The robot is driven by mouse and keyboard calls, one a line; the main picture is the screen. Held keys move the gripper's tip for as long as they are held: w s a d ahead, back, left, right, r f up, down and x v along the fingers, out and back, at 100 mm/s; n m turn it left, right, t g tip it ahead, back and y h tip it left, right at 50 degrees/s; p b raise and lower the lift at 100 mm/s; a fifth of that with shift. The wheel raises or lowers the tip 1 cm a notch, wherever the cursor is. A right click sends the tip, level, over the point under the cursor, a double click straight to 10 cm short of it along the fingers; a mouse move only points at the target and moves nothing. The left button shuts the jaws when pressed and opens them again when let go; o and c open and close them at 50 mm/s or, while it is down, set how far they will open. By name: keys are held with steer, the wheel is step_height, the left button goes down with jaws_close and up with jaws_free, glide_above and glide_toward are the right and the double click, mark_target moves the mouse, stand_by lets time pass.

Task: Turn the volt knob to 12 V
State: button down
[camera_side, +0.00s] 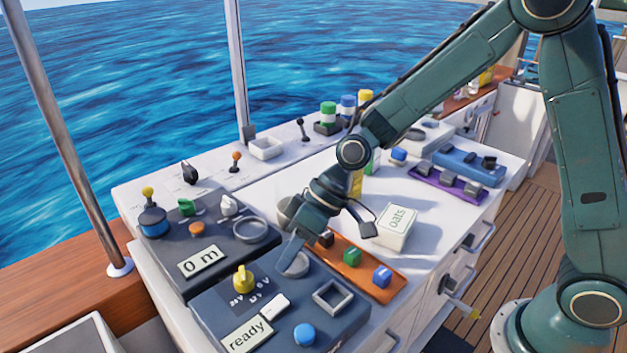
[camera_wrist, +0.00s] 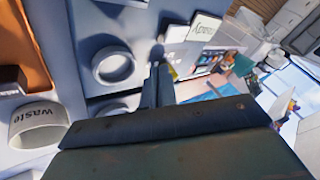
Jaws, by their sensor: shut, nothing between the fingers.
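The volt knob (camera_side: 243,279) is yellow and stands on the dark blue-grey panel (camera_side: 215,310) at the front in the side view. Small voltage marks are printed beside it, but I cannot tell which one it points to. My gripper (camera_side: 288,257) is shut and empty, pointing down over the far part of this panel, to the right of the knob and apart from it. In the wrist view the closed fingers (camera_wrist: 156,84) show beside a grey ring (camera_wrist: 112,65). A bit of yellow (camera_wrist: 172,74) just past the fingers may be the knob, mostly hidden.
On the same panel are a "ready" plate (camera_side: 246,333), a blue button (camera_side: 304,334) and a square frame (camera_side: 334,297). An orange strip with several knobs (camera_side: 352,257) lies to the right. An "oats" box (camera_side: 396,227) stands behind it. A "0 m" panel (camera_side: 200,262) is at left.

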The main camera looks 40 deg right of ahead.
steer(key=s+d+r, duration=0.1)
steer(key=s+r, duration=0.3)
steer(key=r, duration=0.2)
steer(key=shift+s+d+r, duration=0.2)
steer(key=shift+s+d, duration=0.1)
steer(key=shift+d, duration=0.05)
steer(key=c, duration=1.2)
jaws_free()
steer(key=shift+w, duration=0.25)
steer(key=shift+o, duration=0.8)
steer(key=shift+w+a+h, duration=0.15)
steer(key=shift+w+h, duration=0.15)
steer(key=shift+w, duration=0.05)
step_height(320, 180, up, 4)
steer(key=m+g+h, duration=0.2)
steer(key=m+h, duration=0.4)
steer(key=m, duration=0.2)
glide_above(243, 273)
steer(key=shift+d+r, duration=0.2)
steer(key=shift+d, duration=0.15)
steer(key=shift+f, duration=0.1)
steer(key=shift+a+f, duration=0.15)
steer(key=shift+f, duration=3.25)
steer(key=shift+a+f, duration=0.15)
steer(key=shift+f, duration=3.25)
